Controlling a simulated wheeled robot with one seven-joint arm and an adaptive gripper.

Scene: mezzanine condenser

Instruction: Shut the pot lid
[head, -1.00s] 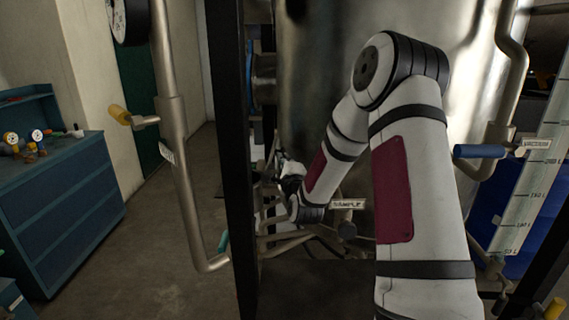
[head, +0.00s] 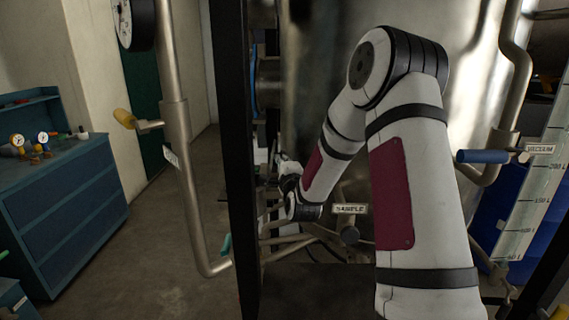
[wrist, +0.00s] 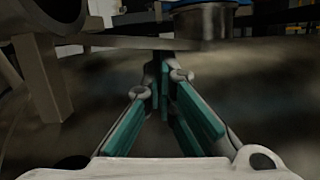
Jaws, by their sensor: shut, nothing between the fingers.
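My gripper (wrist: 165,75) shows in the wrist view with its teal-padded fingers drawn together at the tips, and nothing is between them. A metal cylinder with a blue band (wrist: 205,20) is beyond the fingertips at the top, cut off by the picture edge. I cannot tell whether it is the pot, and no lid is clearly seen. In the head view my arm reaches low in front of a large steel vessel (head: 320,70). The gripper end there is small, dark and partly hidden near a black post.
The black upright post (head: 232,150) stands left of my arm. A pipe with a yellow handle (head: 124,118) is further left. A blue-handled valve (head: 482,156) and a level scale (head: 535,200) are at right. A blue cabinet (head: 60,215) stands far left, with open floor before it.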

